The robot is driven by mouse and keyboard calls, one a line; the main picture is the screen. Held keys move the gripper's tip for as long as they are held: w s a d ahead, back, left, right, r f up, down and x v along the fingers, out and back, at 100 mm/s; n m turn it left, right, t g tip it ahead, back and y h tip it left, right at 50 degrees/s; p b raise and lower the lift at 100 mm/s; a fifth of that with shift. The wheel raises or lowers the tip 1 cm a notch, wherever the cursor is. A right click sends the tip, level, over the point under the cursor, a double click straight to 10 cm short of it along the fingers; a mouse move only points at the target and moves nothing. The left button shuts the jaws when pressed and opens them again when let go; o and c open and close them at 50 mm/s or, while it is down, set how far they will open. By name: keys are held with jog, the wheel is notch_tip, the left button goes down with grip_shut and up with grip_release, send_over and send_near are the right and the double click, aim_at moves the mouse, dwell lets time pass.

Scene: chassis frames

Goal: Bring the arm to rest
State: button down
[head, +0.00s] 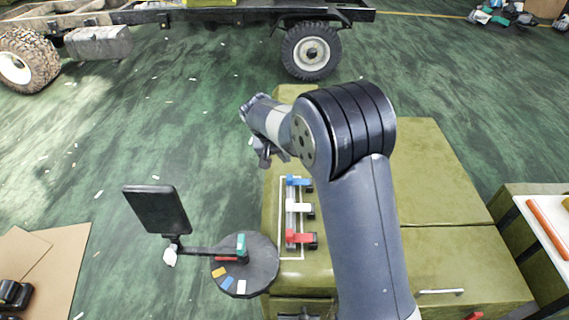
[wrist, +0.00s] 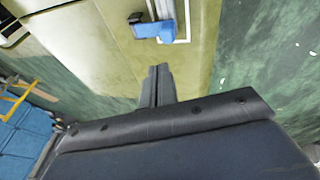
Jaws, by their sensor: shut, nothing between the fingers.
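My arm is raised over the olive cabinet top (head: 430,180) in the head view, bent at the black ribbed joint, with its forearm reaching to the left. My gripper (head: 264,158) hangs above the cabinet's left edge, beyond the row of coloured handles. In the wrist view my gripper (wrist: 158,68) shows two dark fingers close together, with nothing between them. A blue handle (head: 298,181) is the nearest of the row to it. It also shows in the wrist view (wrist: 152,29), apart from the fingertips.
A white handle (head: 299,208) and a red handle (head: 302,237) sit nearer in the same row. A round dark disc (head: 262,262) with coloured tabs and a dark screen (head: 157,209) stand to the left. A truck chassis (head: 240,17) is at the back. Green floor lies between.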

jog(key=v, duration=0.7)
jog(key=shift+a+b, duration=0.2)
jog(key=shift+b, duration=0.1)
jog(key=p, duration=0.1)
send_over(288, 175)
jog(key=s, duration=0.2)
jog(key=f, duration=0.8)
jog(key=shift+w, duration=0.25)
notch_tip(288, 175, down, 5)
jog(key=shift+w+d+r+b, duration=0.15)
jog(key=shift+b, duration=0.6)
jog(key=shift+f, duration=0.25)
jog(key=shift+a+r, duration=0.1)
jog(key=shift+a, duration=0.6)
